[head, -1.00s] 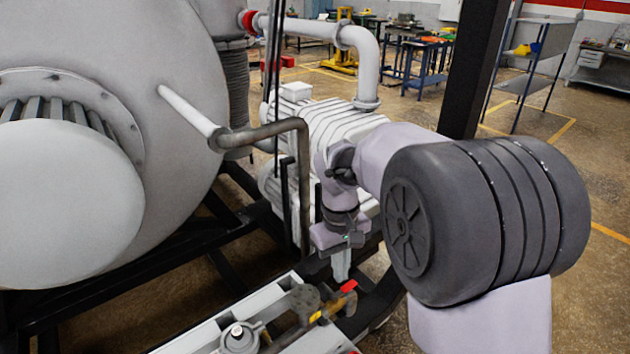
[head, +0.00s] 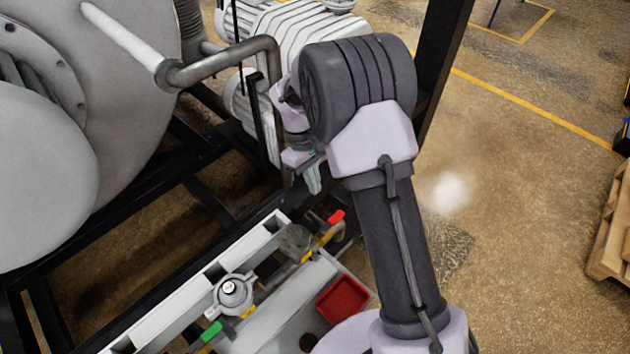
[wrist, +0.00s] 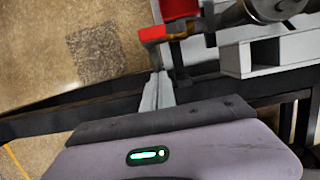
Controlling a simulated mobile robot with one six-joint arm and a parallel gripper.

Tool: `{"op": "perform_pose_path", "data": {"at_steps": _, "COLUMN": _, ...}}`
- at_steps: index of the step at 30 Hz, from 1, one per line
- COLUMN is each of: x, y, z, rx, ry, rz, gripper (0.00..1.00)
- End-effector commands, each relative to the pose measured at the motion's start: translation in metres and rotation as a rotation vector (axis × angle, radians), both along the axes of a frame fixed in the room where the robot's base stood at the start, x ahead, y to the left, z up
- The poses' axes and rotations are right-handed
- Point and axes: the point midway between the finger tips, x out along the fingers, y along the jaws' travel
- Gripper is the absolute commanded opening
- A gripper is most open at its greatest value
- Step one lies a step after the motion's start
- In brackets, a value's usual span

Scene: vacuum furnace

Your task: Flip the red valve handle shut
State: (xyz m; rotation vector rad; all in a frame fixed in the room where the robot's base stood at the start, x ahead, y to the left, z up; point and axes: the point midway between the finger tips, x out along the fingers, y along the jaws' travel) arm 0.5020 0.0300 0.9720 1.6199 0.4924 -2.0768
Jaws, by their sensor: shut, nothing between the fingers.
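The red valve handle (head: 336,216) sits at the end of a pipe with a yellow fitting, near the far end of the pale frame. My gripper (head: 314,186) points down, above and slightly left of the handle in the head view. Its fingers are shut and empty; they also show in the wrist view (wrist: 157,92). A small gap appears between fingertips and handle, but exact contact is hard to tell.
A green handle (head: 212,331) and a round grey fitting (head: 232,291) lie nearer along the pale frame. A red tray (head: 343,299) sits to the right. A bent grey pipe (head: 230,62) and the large vessel (head: 130,110) stand left. Open floor lies right.

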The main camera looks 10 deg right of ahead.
Motion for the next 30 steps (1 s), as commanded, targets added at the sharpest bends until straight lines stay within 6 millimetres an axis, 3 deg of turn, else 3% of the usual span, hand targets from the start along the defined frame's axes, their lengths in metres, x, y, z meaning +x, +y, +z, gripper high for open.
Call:
{"op": "perform_pose_path", "data": {"at_steps": 1, "x": -0.002, "y": -0.001, "z": -0.015, "rx": 0.000, "ry": 0.001, "rz": 0.000, "gripper": 0.00}}
{"op": "perform_pose_path", "data": {"at_steps": 7, "x": -0.013, "y": -0.008, "z": -0.052, "rx": 0.000, "ry": 0.000, "rz": -0.001, "gripper": 0.00}}
{"op": "perform_pose_path", "data": {"at_steps": 15, "x": -0.040, "y": -0.027, "z": -0.047, "rx": 0.000, "ry": -0.002, "rz": -0.001, "gripper": 0.00}}
{"op": "perform_pose_path", "data": {"at_steps": 30, "x": -0.043, "y": -0.029, "z": -0.046, "rx": 0.000, "ry": -0.001, "rz": -0.013, "gripper": 0.00}}
